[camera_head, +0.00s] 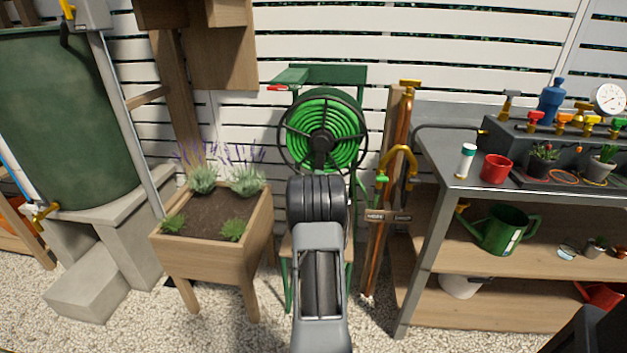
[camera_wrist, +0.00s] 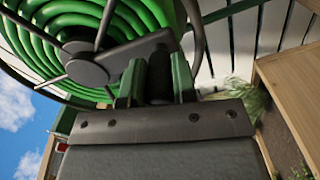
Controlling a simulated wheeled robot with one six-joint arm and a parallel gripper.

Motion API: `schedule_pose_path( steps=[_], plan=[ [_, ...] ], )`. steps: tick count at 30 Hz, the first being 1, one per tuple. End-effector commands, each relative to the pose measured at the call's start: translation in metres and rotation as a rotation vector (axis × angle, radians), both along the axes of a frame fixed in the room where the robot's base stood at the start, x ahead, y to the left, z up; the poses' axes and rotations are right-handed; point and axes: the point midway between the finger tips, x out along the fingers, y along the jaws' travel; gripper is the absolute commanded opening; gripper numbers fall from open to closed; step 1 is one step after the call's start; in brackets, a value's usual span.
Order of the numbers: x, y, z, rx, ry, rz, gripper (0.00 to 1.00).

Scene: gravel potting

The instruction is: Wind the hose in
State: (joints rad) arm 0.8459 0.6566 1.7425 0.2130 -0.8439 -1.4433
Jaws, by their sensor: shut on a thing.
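The hose reel (camera_head: 322,145) stands against the white slatted fence, with the green hose (camera_head: 345,120) coiled on it. The reel's dark hub and spokes face me. In the wrist view the coiled hose (camera_wrist: 45,40) fills the upper left, and a dark crank arm (camera_wrist: 135,52) runs from the hub to a dark crank handle (camera_wrist: 160,76). My gripper (camera_wrist: 156,88) is shut on that handle, one finger on each side. In the head view my own arm hides the fingers and the handle.
A wooden planter (camera_head: 205,245) with lavender stands left of the reel. A tap post (camera_head: 390,180) stands close on the right, then a grey-topped bench (camera_head: 440,165) with pots. A small red-tipped lever (camera_head: 278,87) is at the reel frame's upper left.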

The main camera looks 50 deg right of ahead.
Motion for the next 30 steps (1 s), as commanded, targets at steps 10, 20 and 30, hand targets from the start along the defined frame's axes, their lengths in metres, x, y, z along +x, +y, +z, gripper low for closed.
schedule_pose_path(
  steps=[10,20,30],
  plan=[
    [-0.0074,-0.0052,0.0002,0.003,-0.007,-0.007,0.0],
    [-0.0072,-0.0052,0.0009,0.002,-0.008,-0.007,0.0],
    [-0.0054,-0.0034,0.0007,0.002,-0.006,-0.002,0.52]
  ],
)
